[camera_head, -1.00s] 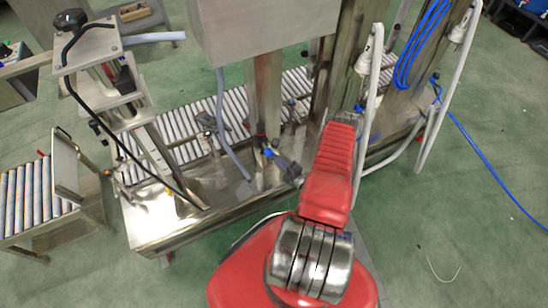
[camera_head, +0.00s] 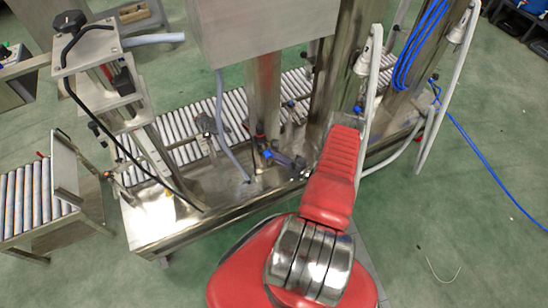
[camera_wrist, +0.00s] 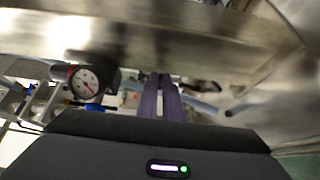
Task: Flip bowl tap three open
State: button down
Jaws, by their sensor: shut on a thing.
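My gripper (camera_head: 272,156) is at the end of my red arm, low beside the steel post above the machine's tray. A small blue part (camera_head: 267,153), which looks like a tap handle, shows at its fingertips. In the wrist view my gripper's two purple-grey fingers (camera_wrist: 160,80) are close together and reach under a steel surface. Their tips meet a dark, blurred part there. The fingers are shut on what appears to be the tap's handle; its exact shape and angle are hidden. I cannot tell the separate taps apart.
A round pressure gauge (camera_wrist: 85,82) is left of the fingers, with a blue lever (camera_wrist: 80,103) below it. A grey hose (camera_head: 222,125) hangs left of the post. A roller conveyor (camera_head: 190,142) runs behind. The green floor (camera_head: 440,220) at right is mostly clear.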

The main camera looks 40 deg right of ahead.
jog(key=shift+w+d+f+n+g+y, duration=0.15)
jog(key=shift+n+g+y, duration=0.1)
jog(key=shift+n+y, duration=0.35)
jog(key=shift+w+d+r+n+g+y, duration=0.1)
jog(key=shift+w+d+n+g+y, duration=0.2)
jog(key=shift+y, duration=0.5)
jog(key=shift+w+f+n+g+y, duration=0.1)
jog(key=shift+n+g+y, duration=0.15)
jog(key=shift+n+y, duration=0.35)
jog(key=c, duration=2.2)
grip_release()
jog(key=shift+s, duration=0.1)
jog(key=v, duration=1.3)
jog(key=shift+s+d, duration=0.3)
